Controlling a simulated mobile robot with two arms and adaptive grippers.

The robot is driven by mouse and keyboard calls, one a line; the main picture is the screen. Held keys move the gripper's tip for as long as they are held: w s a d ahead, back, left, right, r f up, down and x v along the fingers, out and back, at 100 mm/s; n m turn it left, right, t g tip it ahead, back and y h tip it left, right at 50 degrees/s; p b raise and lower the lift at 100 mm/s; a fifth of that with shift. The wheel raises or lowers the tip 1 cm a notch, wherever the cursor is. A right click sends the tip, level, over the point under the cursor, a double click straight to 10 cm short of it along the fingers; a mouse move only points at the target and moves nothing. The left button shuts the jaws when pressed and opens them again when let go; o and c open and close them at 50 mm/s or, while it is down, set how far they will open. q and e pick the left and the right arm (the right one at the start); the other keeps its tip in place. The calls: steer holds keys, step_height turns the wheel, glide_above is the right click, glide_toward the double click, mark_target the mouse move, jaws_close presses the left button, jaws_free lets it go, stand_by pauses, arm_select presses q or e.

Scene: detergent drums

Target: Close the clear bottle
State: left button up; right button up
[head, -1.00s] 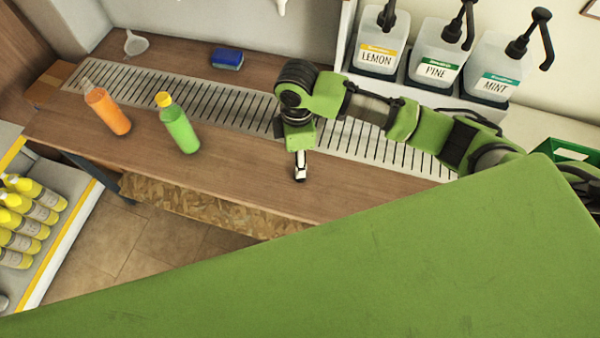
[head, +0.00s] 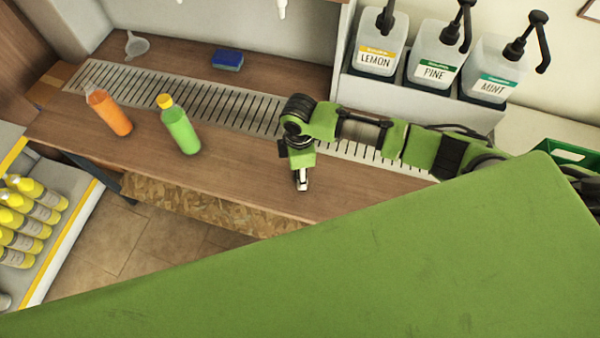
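A bottle with orange contents (head: 110,114) stands on the wooden counter at the left; its top looks clear, with no coloured cap visible. A bottle with green contents (head: 181,130) and a yellow cap (head: 164,101) stands to its right. I cannot tell for sure which is the clear bottle. My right gripper (head: 302,181) points down over the counter, well to the right of both bottles and touching neither. Its fingers look narrow from here, and I cannot tell whether they are open or hold anything. My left gripper is out of view.
A slotted drain grate (head: 235,107) runs along the counter (head: 240,172). A funnel (head: 136,44) and a blue sponge (head: 228,60) lie behind it. Lemon, pine and mint pump dispensers (head: 430,57) stand at the back right. Several yellow bottles (head: 25,222) fill a shelf at the left.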

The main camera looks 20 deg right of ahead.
steer(key=shift+f, duration=0.3)
steer(key=shift+c, duration=0.3)
steer(key=c, duration=0.7)
